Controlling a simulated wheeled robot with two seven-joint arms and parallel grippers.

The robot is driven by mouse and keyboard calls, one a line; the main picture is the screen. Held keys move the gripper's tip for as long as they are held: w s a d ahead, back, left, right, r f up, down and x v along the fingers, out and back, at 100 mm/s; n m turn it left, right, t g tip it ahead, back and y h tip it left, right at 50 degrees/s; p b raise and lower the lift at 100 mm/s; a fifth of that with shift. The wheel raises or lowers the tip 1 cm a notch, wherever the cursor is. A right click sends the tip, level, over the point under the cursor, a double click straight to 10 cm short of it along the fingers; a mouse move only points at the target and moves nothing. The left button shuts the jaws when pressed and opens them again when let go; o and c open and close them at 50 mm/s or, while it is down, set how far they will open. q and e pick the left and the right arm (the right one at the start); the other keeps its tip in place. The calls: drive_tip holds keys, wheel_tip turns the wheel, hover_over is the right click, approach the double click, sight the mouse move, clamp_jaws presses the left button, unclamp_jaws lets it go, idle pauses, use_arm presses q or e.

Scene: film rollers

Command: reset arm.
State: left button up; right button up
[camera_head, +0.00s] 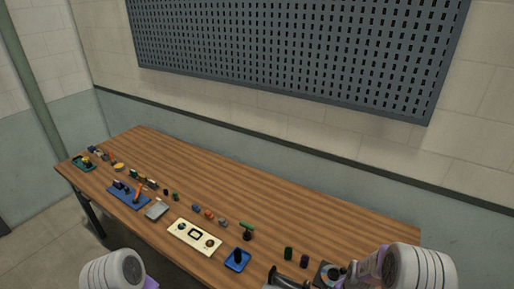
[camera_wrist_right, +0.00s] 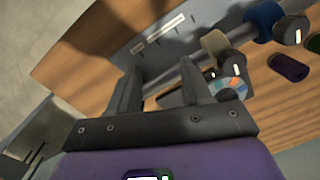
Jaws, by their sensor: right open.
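My right arm (camera_head: 415,268) shows at the lower right of the head view, over the right end of the table; its fingers are hidden there. In the right wrist view my right gripper (camera_wrist_right: 128,92) is open, with its two dark fingers apart and nothing seen between them. A grey device with rollers (camera_wrist_right: 222,42) lies beyond the fingers; I cannot tell whether they touch it. My left arm (camera_head: 115,270) shows at the lower left of the head view, in front of the table edge; its gripper fingers are out of view.
The wooden table (camera_head: 290,195) carries a row of small items along its front. These include a cream panel (camera_head: 194,236), a blue base (camera_head: 237,260), a grey tray (camera_head: 157,210) and a dark green cylinder (camera_head: 289,253). The table's back half is clear. A perforated board (camera_head: 290,45) hangs behind.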

drive_tip(key=s+a+f+n+y, duration=0.2)
drive_tip(key=s+a+f+n, duration=0.2)
drive_tip(key=s+a, duration=0.5)
drive_tip(key=s+a+f+n+y, duration=0.1)
drive_tip(key=s+a+f+n, duration=0.35)
drive_tip(key=s+a, duration=0.4)
use_arm(q)
wheel_tip(320, 180, down, 10)
drive_tip(key=b, duration=1)
drive_tip(key=shift+s, duration=0.45)
use_arm(e)
wheel_tip(320, 180, down, 10)
drive_tip(key=w, duration=0.1)
drive_tip(key=shift+r+t, duration=0.2)
drive_tip(key=shift+t, duration=0.1)
use_arm(q)
drive_tip(key=shift+r, duration=0.15)
drive_tip(key=shift+d, duration=0.1)
